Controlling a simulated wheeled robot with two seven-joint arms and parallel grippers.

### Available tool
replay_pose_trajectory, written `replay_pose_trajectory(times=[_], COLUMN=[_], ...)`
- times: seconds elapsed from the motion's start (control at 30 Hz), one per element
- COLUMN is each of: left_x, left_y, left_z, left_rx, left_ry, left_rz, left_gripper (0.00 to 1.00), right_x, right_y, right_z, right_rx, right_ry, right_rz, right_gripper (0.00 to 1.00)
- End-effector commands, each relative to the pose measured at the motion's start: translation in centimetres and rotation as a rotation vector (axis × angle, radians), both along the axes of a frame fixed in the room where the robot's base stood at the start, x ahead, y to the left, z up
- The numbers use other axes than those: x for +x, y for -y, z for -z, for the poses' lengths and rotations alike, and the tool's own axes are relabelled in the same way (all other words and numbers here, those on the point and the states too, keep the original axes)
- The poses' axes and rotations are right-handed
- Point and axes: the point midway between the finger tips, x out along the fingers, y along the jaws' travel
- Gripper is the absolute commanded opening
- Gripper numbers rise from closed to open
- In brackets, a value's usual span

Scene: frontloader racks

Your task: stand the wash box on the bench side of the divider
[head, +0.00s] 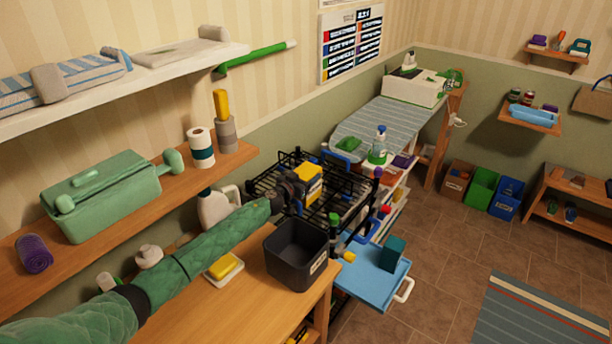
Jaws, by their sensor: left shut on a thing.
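My left arm reaches in from the lower left across the wooden bench (210,314). My left gripper (297,189) is shut on a yellow box with a pale label, which I take to be the wash box (311,180). It holds the box at the black wire rack (345,203), beyond the bench's far end. I cannot tell whether the box touches the rack. The gripper hides part of the box. I cannot clearly make out the divider; it may be part of the wire rack. My right gripper is not in view.
A dark open bin (296,254) stands on the bench's right end. A yellow block on a white dish (224,268) and a white jug (216,211) are close to my arm. A blue tray (372,275) with a teal box juts out right. An ironing board (388,128) stands behind.

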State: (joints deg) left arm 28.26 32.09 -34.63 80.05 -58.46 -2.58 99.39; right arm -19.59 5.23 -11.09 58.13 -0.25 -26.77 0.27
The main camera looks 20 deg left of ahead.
Motion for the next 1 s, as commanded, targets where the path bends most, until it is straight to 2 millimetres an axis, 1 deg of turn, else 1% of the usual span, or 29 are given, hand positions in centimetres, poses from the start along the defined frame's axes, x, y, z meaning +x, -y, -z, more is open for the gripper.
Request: replay_pose_trajectory(times=[0.03,0.07,0.1,0.17,0.43,0.57,0.63,0.77,0.83,0.9,1.0], left_x=[0.0,0.0,0.0,0.0,0.0,0.0,-0.7,-2.5,-3.6,-4.9,-6.6], left_y=[0.0,0.0,0.0,0.0,0.0,0.0,-0.3,-1.0,-1.4,-1.8,-2.4], left_z=[0.1,0.1,0.1,0.1,0.1,-0.3,0.0,0.1,0.2,0.2,0.3], left_rx=[0.000,0.000,0.000,0.000,0.001,0.002,0.002,0.003,0.004,0.002,0.001], left_ry=[0.001,0.000,0.000,0.000,0.000,0.001,0.001,0.000,-0.001,0.000,-0.001], left_rz=[0.000,0.000,0.000,0.000,0.000,0.000,0.000,0.000,0.001,0.000,0.002], left_gripper=[0.36,0.70,0.78,0.90,0.90,0.90,0.90,0.90,0.90,0.90,0.90], right_x=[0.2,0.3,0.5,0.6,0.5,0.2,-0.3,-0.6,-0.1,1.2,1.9], right_y=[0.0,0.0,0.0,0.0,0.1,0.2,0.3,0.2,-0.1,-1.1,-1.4], right_z=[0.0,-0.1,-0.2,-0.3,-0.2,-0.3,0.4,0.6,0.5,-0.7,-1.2], right_rx=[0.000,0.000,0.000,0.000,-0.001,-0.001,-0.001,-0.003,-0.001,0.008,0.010], right_ry=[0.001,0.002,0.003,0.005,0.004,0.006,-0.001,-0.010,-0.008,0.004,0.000], right_rz=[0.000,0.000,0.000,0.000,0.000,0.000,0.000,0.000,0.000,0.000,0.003], right_gripper=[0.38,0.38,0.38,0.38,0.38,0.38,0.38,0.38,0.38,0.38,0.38])
